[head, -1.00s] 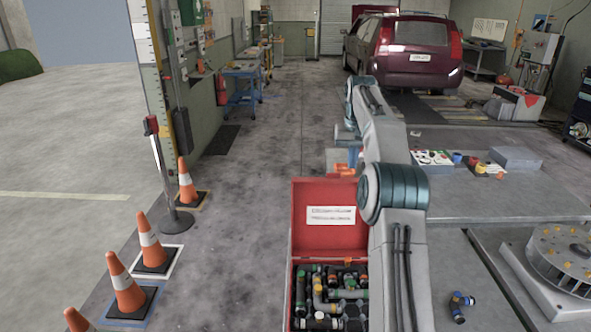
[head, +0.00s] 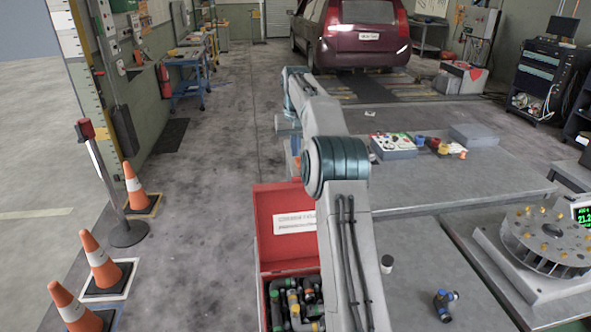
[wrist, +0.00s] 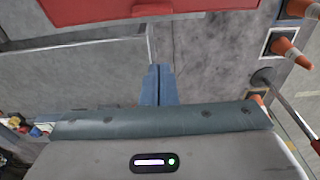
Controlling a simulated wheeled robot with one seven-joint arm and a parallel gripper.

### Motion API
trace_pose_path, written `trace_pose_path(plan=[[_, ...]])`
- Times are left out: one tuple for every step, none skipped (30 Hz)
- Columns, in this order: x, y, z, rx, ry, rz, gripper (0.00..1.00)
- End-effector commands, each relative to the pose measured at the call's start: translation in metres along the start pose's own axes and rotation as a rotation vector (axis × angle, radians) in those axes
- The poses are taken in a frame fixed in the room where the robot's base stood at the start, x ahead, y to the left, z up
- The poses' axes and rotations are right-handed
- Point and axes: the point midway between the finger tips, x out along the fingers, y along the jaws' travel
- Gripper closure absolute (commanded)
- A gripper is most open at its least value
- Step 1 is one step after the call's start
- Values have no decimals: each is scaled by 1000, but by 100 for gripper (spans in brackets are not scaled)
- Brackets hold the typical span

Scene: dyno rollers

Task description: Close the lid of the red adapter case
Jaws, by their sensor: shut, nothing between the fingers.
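The red adapter case (head: 264,300) stands at the bottom centre of the head view, full of dark, green and yellow fittings (head: 300,305). Its red lid (head: 273,205) stands open and upright at the far side, with a white label facing me. My arm hides the case's right part. In the wrist view, a red panel with a small latch-like tab, apparently the lid (wrist: 95,10), fills the top edge. My gripper (wrist: 158,70) shows there as blue fingers held together, empty, pointing towards the red panel with a gap between. Its fingertips are not clear in the head view.
A grey bench top (head: 410,270) lies right of the case, with a small blue-black fitting (head: 445,302) and a dark-topped cylinder (head: 387,263). A round rotor fixture (head: 545,240) stands further right. Orange cones (head: 97,260) line the left. The floor beyond the lid is open.

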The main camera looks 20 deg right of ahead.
Motion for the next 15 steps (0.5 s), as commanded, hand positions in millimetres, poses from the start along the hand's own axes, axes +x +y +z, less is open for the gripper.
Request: trace_pose_path(plan=[[12, 2, 1, 2, -5, 0, 100], [18, 2, 1, 3, -6, 0, 100], [27, 2, 1, 3, -7, 0, 100], [33, 2, 1, 3, -6, 1, 100], [40, 2, 1, 2, -7, 1, 100], [48, 2, 1, 2, -7, 1, 100], [54, 1, 1, 1, -5, 1, 100], [61, 1, 1, 0, -6, 1, 100], [68, 0, 2, -1, -5, 0, 100], [62, 0, 5, -1, -1, 1, 100], [61, -1, 7, -2, 0, 0, 100], [59, -1, 11, -2, 0, 0, 100], [59, -1, 14, -3, -1, 0, 100], [58, -2, 16, -4, -1, 0, 100], [57, -2, 19, -4, 0, 0, 100]])
